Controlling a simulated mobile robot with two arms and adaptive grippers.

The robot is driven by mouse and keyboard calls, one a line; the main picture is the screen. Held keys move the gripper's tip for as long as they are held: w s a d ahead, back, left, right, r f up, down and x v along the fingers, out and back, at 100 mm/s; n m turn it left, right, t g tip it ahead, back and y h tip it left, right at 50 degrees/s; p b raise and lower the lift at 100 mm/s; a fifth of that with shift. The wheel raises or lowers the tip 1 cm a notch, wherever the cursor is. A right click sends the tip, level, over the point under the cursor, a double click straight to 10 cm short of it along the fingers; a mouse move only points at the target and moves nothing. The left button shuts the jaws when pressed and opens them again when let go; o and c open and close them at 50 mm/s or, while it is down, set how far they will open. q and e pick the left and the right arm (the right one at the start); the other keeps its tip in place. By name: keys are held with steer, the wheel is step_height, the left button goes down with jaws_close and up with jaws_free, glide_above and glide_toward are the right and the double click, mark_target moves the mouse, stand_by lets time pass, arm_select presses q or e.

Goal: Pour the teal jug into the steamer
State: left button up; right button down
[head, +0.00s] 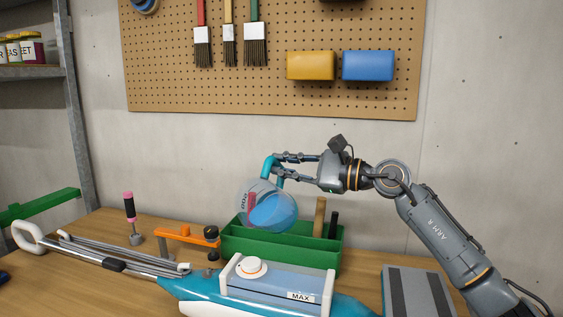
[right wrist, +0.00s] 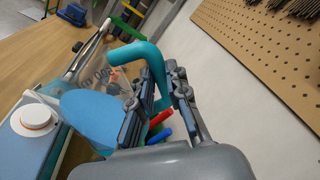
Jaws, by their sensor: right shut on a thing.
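The teal jug (head: 270,208) has a clear body, blue liquid inside and a teal handle. My right gripper (head: 279,166) is shut on its handle (right wrist: 138,54) and holds it in the air, over or near the green toolbox. The jug looks tilted; no stream of liquid shows. The steamer (head: 200,293) is teal and white and lies on the bench in front of the jug. Its pale blue tank is marked MAX and bears a white round cap (head: 252,266), also seen in the right wrist view (right wrist: 34,119). My left gripper is not in view.
The green toolbox (head: 318,258) stands behind the steamer with tool handles upright in it. An orange clamp (head: 185,236) and a pink-handled tool (head: 129,208) stand left. A grey striped block (head: 417,292) is right. The pegboard (head: 180,88) hangs behind.

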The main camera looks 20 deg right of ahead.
steer(key=shift+w+d+r+m+p, duration=0.15)
steer(key=shift+w+d+m+p, duration=0.25)
steer(key=shift+m, duration=0.4)
steer(key=shift+w+d, duration=0.2)
steer(key=shift+w, duration=0.05)
steer(key=shift+f, duration=0.25)
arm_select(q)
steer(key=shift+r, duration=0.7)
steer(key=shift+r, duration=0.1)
arm_select(e)
steer(key=shift+m, duration=0.3)
